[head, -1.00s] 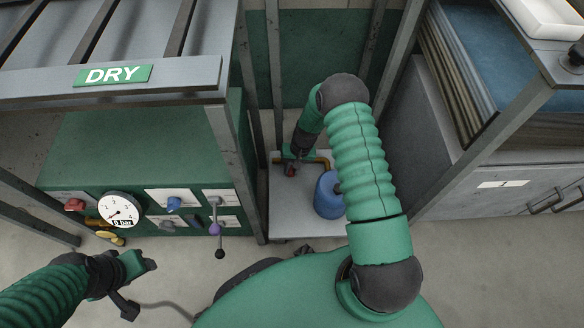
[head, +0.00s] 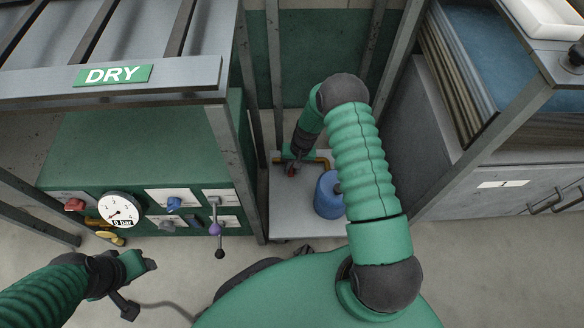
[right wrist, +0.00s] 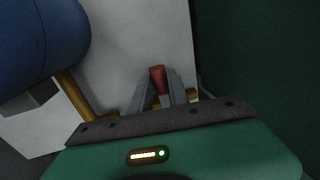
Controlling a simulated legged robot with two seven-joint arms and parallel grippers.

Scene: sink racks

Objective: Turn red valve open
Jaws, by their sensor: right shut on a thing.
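The red valve handle (right wrist: 158,79) shows between the fingertips of my right gripper (right wrist: 158,92) in the right wrist view. My right gripper is shut on it. In the head view the red valve (head: 291,170) is a small red spot at the end of my right arm, beside a yellow-brown pipe (head: 318,161). The wrist hides most of the valve there. My left gripper (head: 146,262) is at the lower left, away from the valve, in front of the control panel. I cannot tell whether its fingers are open.
A blue tank (head: 327,196) stands on the white base plate (head: 288,220), close to my right forearm. Metal frame posts (head: 274,75) rise behind. A panel at left holds a gauge (head: 119,210) and several knobs. A grey cabinet (head: 470,180) stands at right.

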